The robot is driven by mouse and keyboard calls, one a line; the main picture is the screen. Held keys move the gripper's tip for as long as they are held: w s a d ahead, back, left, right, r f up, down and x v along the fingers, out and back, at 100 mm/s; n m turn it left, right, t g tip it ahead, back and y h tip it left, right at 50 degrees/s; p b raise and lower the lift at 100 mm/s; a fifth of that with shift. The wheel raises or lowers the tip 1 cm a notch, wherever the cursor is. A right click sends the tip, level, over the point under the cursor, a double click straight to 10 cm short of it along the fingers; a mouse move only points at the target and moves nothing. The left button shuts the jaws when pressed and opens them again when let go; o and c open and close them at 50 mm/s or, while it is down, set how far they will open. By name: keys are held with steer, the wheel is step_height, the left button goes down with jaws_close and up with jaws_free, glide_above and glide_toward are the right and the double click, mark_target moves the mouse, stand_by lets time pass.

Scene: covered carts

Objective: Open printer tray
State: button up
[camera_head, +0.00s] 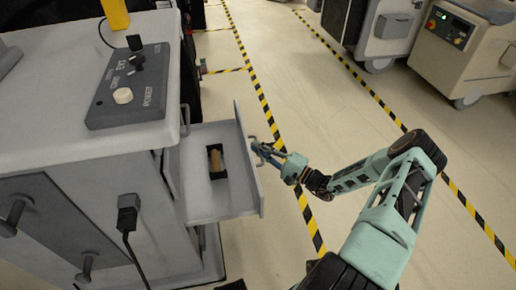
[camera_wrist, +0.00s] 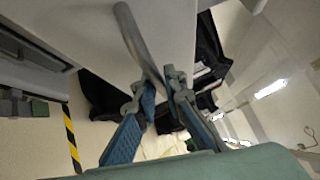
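The grey printer tray (camera_head: 203,203) is a drawer pulled out from the side of the grey cart-like machine (camera_head: 60,75) in the head view. Its inside is visible and holds a small dark holder with a brown block (camera_head: 216,160). My gripper (camera_head: 268,152) is at the outer face of the tray front. In the wrist view, the curved metal handle (camera_wrist: 139,42) runs down from the pale panel to between my gripper's fingertips (camera_wrist: 160,90). The blue fingers are drawn together with the handle between them. The exact contact is partly hidden.
A control panel (camera_head: 130,85) with knobs sits on the machine's top. A black plug and cable (camera_head: 128,215) hang on its front. Other carts (camera_head: 465,50) stand at the upper right. The striped floor around the tray is mostly clear.

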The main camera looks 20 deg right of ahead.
steer(key=o, duration=0.3)
steer(key=v, duration=1.2)
